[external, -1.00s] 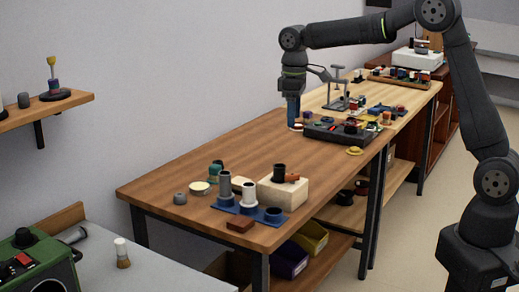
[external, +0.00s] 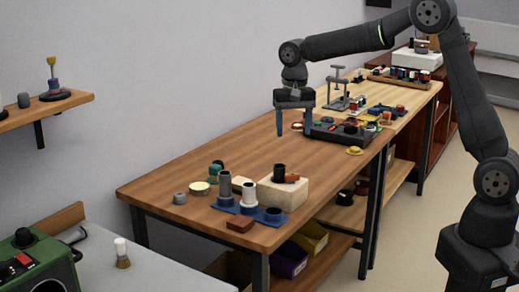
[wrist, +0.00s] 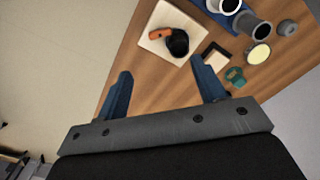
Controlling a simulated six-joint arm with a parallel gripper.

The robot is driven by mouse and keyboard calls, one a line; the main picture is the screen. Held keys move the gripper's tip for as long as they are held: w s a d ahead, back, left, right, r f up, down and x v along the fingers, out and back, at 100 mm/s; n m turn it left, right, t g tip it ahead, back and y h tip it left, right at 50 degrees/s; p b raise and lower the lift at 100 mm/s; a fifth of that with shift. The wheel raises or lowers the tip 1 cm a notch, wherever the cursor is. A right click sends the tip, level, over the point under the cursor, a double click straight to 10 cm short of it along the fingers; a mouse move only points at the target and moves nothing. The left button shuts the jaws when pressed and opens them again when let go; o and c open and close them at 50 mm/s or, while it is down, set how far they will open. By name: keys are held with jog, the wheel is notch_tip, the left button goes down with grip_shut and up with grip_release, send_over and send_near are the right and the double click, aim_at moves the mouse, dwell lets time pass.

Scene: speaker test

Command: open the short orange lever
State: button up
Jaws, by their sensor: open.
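The short orange lever (external: 292,178) sticks out to the right from a black upright cylinder (external: 279,172) on a pale wooden block (external: 282,196), near the front end of the wooden table. The wrist view shows the orange lever (wrist: 160,33) lying over the block (wrist: 154,48), left of the black knob (wrist: 178,43). My gripper (external: 294,130) is open and empty, above the table and farther back than the block. In the wrist view my gripper (wrist: 161,68) has its two blue fingers spread, with the block ahead between and beyond the tips.
A blue base (external: 250,210) with grey and white cylinders stands left of the block. A brown block (external: 240,225) and a cream round tin (external: 200,188) lie nearby. A dark tray of parts (external: 342,133) is behind. The table's middle is clear.

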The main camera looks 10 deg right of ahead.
aim_at(292, 177)
notch_tip(292, 177, down, 14)
jog(key=shift+r, duration=0.25)
jog(key=shift+c, duration=0.4)
jog(key=c, duration=0.9)
jog(key=shift+n, duration=0.4)
jog(key=n, duration=0.3)
jog(key=shift+n, duration=2.5)
